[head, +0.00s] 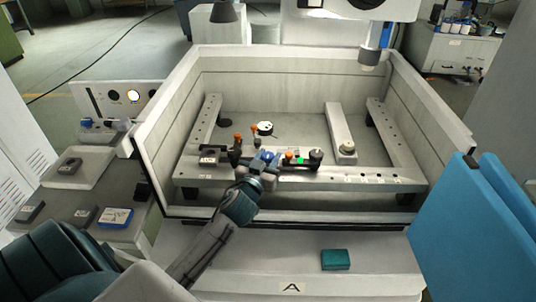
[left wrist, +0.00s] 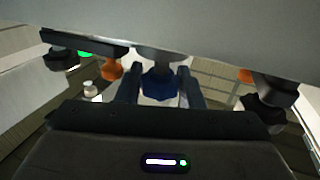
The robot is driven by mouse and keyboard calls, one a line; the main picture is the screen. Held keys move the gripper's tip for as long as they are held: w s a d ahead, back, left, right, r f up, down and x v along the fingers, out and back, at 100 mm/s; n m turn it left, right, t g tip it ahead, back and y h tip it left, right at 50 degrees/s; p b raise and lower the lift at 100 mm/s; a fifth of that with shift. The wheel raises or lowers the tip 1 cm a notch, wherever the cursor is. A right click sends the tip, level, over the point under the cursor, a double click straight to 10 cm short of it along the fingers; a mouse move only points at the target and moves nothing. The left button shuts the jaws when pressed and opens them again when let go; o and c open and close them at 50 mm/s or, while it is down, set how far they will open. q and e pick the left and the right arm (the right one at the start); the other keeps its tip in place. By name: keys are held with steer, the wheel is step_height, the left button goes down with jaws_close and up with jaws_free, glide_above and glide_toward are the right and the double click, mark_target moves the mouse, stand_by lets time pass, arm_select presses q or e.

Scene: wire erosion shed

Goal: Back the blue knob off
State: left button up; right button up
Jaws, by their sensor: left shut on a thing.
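The blue knob (head: 268,156) sits on the fixture along the front rail (head: 335,178) inside the open tank. In the left wrist view the knob (left wrist: 160,85) is a dark blue lobed piece under a grey bar. My left gripper (head: 262,164) reaches over the tank's front wall to it. In the left wrist view the fingers of my left gripper (left wrist: 160,92) stand on both sides of the knob, shut on it. The knob is partly hidden by the gripper in the head view. My right gripper is not in view.
Orange-topped clamps (head: 254,130) and a black knob (head: 316,155) stand close by on the fixture. The tank's front wall (head: 330,216) lies below my left arm. A teal block (head: 335,260) rests on the front ledge. A blue panel (head: 470,235) stands at right.

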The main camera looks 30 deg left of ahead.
arm_select(q)
steer(key=m+h+p, duration=0.1)
steer(key=h, duration=0.1)
steer(key=shift+r+m+h+p, duration=0.15)
steer(key=shift+m+h+p, duration=0.65)
steer(key=shift+h+p, duration=0.1)
steer(key=shift+h, duration=0.2)
steer(key=shift+f, duration=0.2)
steer(key=o, duration=1)
steer(key=shift+a, duration=0.1)
steer(key=shift+c, duration=0.2)
